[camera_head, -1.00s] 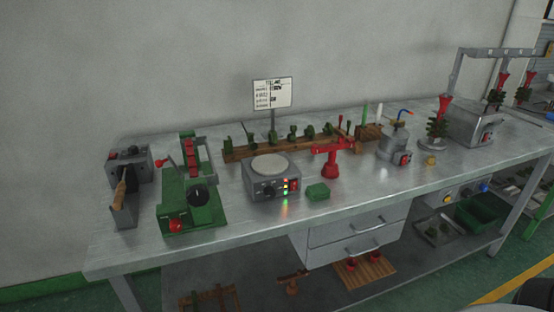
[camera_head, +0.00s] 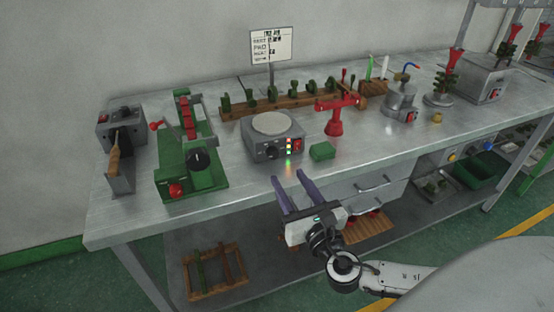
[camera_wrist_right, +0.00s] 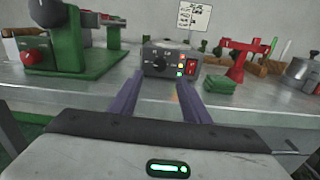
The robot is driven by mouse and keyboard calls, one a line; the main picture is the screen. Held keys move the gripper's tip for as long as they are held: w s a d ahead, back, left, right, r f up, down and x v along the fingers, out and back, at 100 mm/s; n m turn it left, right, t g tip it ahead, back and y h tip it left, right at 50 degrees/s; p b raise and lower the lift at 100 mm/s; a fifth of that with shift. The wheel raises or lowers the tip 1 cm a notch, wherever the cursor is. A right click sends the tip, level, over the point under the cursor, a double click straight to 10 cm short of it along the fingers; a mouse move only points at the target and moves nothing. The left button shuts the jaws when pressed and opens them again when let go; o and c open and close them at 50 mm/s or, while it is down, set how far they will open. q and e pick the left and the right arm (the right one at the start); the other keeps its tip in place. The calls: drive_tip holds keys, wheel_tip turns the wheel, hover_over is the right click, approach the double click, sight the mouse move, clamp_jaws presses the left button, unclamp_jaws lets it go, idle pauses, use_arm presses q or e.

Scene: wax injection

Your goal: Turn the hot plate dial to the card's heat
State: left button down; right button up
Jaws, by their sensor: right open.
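The hot plate (camera_head: 262,148) is a grey box with a round pale top, standing near the front of the steel bench. Its dark dial (camera_head: 272,153) is on the front face, left of several lit lamps and a red switch. In the right wrist view the dial (camera_wrist_right: 159,64) shows just beyond my fingers. The card (camera_head: 271,45) stands on a post behind the hot plate; its print is too small to read surely. My right gripper (camera_head: 292,181) is open and empty, its two purple fingers pointing at the hot plate's front, apart from it. My left gripper is out of view.
A green block (camera_head: 322,151) and a red stand (camera_head: 334,120) are right of the hot plate. A green machine (camera_head: 190,172) is at its left. A wooden rack (camera_head: 295,101) runs behind. Drawers (camera_head: 370,187) hang below the bench edge.

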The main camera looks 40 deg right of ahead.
sight(274, 156)
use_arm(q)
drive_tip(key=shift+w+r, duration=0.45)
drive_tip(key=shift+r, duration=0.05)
use_arm(e)
drive_tip(key=x, duration=0.9)
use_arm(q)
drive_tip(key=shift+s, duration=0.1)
use_arm(e)
drive_tip(key=shift+c, duration=0.4)
drive_tip(key=c, duration=1)
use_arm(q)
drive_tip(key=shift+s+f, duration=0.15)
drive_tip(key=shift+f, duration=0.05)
use_arm(e)
drive_tip(key=shift+o, duration=0.2)
drive_tip(key=shift+f, duration=0.1)
